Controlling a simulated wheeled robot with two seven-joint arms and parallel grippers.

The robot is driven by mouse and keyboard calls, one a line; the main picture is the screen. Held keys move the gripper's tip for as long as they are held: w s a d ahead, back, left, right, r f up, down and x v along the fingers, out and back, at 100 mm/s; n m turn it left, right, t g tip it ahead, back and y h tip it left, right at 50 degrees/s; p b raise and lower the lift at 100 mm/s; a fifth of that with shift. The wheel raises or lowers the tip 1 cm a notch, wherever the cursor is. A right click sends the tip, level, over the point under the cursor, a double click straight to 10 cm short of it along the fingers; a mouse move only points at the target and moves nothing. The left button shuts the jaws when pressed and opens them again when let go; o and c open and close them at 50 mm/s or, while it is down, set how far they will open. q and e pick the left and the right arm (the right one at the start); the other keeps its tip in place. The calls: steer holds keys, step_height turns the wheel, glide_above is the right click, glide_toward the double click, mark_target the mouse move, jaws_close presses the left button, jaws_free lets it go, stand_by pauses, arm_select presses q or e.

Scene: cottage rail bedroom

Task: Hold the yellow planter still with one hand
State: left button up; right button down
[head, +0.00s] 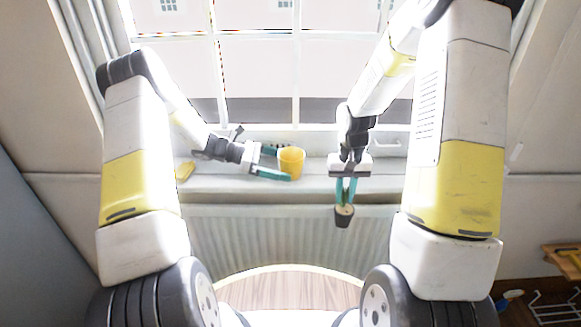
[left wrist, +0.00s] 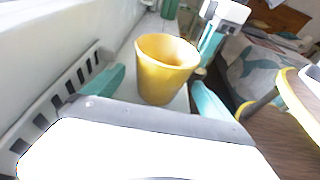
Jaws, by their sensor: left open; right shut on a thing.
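The yellow planter (head: 291,161) stands upright on the windowsill. It also shows in the left wrist view (left wrist: 160,78), where its inside looks empty. My left gripper (head: 282,166) lies low beside the planter's left side, its teal fingers open towards it. In the left wrist view the planter sits between and just beyond the fingertips (left wrist: 160,82), with gaps visible at both sides. My right gripper (head: 346,190) points down in front of the sill, shut on a small dark pot with a plant (head: 344,216), right of and lower than the planter.
The windowsill (head: 230,184) runs below the window, with a radiator (head: 250,230) under it. A small yellow object (head: 185,171) lies on the sill at the left. A wooden shelf (head: 565,260) and white rack (head: 550,308) are at the lower right.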

arm_select(q)
steer(key=shift+x, duration=0.95)
steer(key=c, duration=1.1)
